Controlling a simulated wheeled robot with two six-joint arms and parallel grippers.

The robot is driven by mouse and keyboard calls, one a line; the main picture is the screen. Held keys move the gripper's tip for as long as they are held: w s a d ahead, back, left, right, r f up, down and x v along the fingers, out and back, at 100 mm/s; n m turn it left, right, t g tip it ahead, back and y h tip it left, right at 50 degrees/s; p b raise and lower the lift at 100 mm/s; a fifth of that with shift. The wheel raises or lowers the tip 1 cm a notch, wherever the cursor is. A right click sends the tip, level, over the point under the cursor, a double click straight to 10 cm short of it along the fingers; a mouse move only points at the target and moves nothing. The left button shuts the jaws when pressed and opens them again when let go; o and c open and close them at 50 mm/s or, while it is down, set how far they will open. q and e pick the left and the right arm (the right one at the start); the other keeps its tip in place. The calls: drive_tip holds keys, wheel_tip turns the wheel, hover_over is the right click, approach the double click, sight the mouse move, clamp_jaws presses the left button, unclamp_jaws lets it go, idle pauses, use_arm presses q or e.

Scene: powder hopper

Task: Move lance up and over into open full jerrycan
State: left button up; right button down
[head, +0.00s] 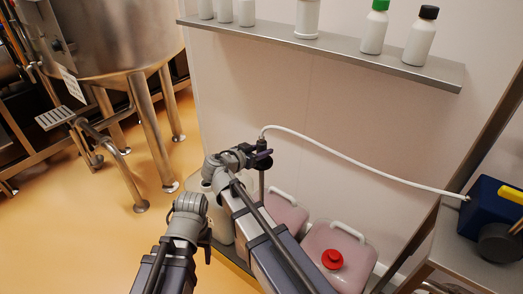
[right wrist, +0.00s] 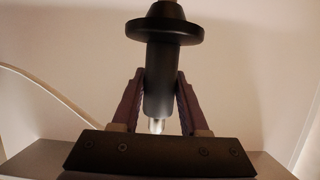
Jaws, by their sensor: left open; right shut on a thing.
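My right gripper (head: 261,158) is shut on the black grip of the lance (head: 262,182). In the right wrist view the lance (right wrist: 172,75) stands upright between both fingers, with a wide black collar above them. Its lower end is hidden behind my right arm in the head view. A pink-filled jerrycan (head: 290,216) stands beside the lance, partly hidden; I cannot tell whether the lance tip is inside a can. A second pink-filled jerrycan (head: 352,258) with a red cap (head: 332,259) stands in front. A pale jerrycan (head: 219,222) is mostly hidden between my arms. My left gripper (head: 207,246) is open and empty.
A white hose (head: 345,157) runs from the lance top to a dark blue pump (head: 488,215) on a bench at the right. A wall shelf (head: 330,50) with bottles is above.

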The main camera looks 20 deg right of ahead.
wheel_tip(320, 180, down, 31)
drive_tip(key=b, duration=3)
drive_tip(key=shift+f, duration=0.15)
drive_tip(key=shift+c, duration=1.7)
unclamp_jaws()
